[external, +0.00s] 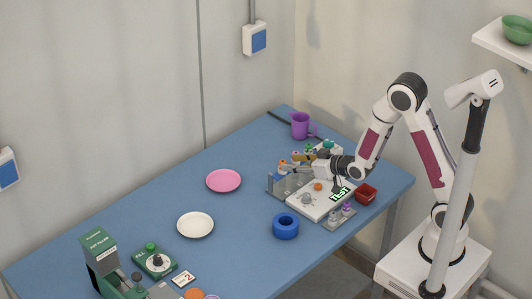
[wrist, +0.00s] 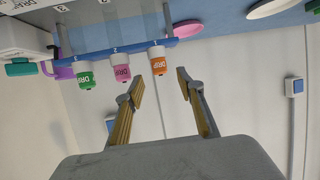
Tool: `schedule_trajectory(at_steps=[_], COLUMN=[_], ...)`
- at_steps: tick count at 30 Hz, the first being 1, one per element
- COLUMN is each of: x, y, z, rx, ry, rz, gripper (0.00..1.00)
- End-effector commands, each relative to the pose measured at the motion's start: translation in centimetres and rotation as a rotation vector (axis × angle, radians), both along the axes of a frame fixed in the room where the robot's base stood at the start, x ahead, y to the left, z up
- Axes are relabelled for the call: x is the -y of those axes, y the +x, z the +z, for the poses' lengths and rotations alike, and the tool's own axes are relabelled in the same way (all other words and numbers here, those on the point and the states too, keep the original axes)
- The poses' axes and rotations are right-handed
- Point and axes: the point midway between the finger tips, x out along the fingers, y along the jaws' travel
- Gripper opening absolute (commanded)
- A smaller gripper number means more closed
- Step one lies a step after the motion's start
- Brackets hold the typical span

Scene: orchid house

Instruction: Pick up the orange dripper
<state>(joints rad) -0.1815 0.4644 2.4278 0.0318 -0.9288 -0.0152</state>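The orange dripper (wrist: 158,62) hangs in a blue-edged rack (wrist: 120,48) in the wrist view, its label partly readable. A pink dripper (wrist: 121,76) and a green dripper (wrist: 86,78) hang beside it in the same rack. My gripper (wrist: 160,82) is open and empty, with one finger on each side of the orange dripper's line, its tips just short of it. In the external view my gripper (external: 292,168) is at the rack, small and partly mixed with the drippers, so contact there cannot be told.
A purple mug (external: 299,126) is behind. Pink (external: 223,180) and white (external: 195,225) plates lie left, with free table around them.

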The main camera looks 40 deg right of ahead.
Motion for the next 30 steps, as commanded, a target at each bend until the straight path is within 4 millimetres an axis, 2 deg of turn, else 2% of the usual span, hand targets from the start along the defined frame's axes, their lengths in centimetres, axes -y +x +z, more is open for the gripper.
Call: schedule_trajectory(at_steps=[8,21,30], x=[-0.2,-0.7,-0.8], y=[0.9,4.3,4.6], z=[-0.5,-2.1,-2.2], rx=[0.0,-0.001,-0.001], ry=[0.0,0.0,0.0], rz=[0.0,0.001,0.001], gripper=[0.38,0.38,0.38])
